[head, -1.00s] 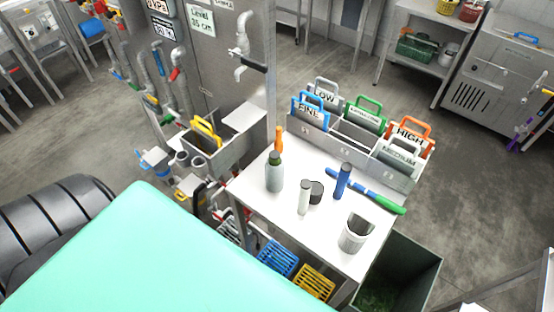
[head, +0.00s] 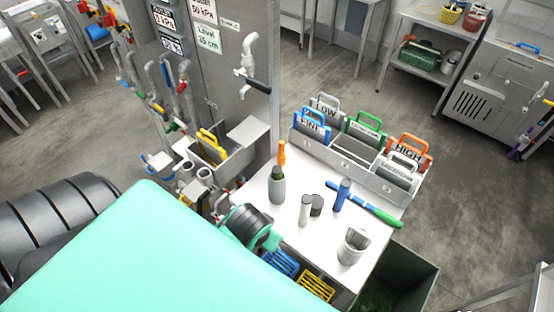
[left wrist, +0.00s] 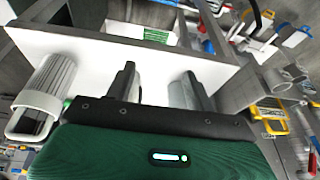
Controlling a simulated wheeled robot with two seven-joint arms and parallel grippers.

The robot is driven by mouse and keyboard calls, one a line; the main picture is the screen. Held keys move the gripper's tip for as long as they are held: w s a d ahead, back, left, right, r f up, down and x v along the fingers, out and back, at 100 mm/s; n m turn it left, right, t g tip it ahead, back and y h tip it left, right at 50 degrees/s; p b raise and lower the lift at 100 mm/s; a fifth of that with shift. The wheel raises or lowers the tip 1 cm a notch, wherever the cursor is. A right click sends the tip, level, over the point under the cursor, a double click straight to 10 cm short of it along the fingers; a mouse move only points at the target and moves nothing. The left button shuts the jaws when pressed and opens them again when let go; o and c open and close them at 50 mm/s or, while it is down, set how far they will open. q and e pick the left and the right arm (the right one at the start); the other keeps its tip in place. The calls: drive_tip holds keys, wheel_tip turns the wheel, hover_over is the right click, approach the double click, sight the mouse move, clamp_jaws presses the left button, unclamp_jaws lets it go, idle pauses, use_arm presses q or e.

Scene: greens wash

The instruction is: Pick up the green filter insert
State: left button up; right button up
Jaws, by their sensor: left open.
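The green filter insert (head: 367,126) has a green handle and stands upright in the grey rack at the back of the white table. It is between the blue-handled inserts and the orange HIGH insert. Its lower part is hidden by the rack. My left gripper (left wrist: 160,72) is open and empty in the left wrist view, with its two dark fingers spread above a white surface. My right gripper is in neither view.
A yellow-handled insert (head: 212,143) sits in a sink tray at the left. A dark bin (head: 405,275) stands at the right front.

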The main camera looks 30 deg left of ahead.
use_arm(q)
drive_tip(key=w+a+r+n+t+y, duration=0.1)
drive_tip(key=w+a+r+n+y, duration=0.25)
drive_tip(key=w+r+n, duration=0.75)
drive_tip(key=m+p, duration=0.2)
drive_tip(key=m, duration=0.1)
hover_over(277, 170)
drive_tip(key=s+d, duration=0.2)
wheel_tip(277, 170, down, 2)
drive_tip(key=shift+a+f+p, duration=0.15)
drive_tip(key=shift+f+p, duration=0.4)
drive_tip(key=shift+p, duration=0.05)
drive_tip(key=p+x, duration=0.1)
drive_tip(key=x, duration=0.2)
drive_tip(key=shift+f+p, duration=0.1)
drive_tip(key=shift+p, duration=0.25)
drive_tip(key=shift+w+a+f, duration=0.15)
drive_tip(key=shift+w+f, duration=0.1)
drive_tip(key=shift+f, duration=0.3)
drive_tip(key=c, duration=0.9)
clamp_jaws()
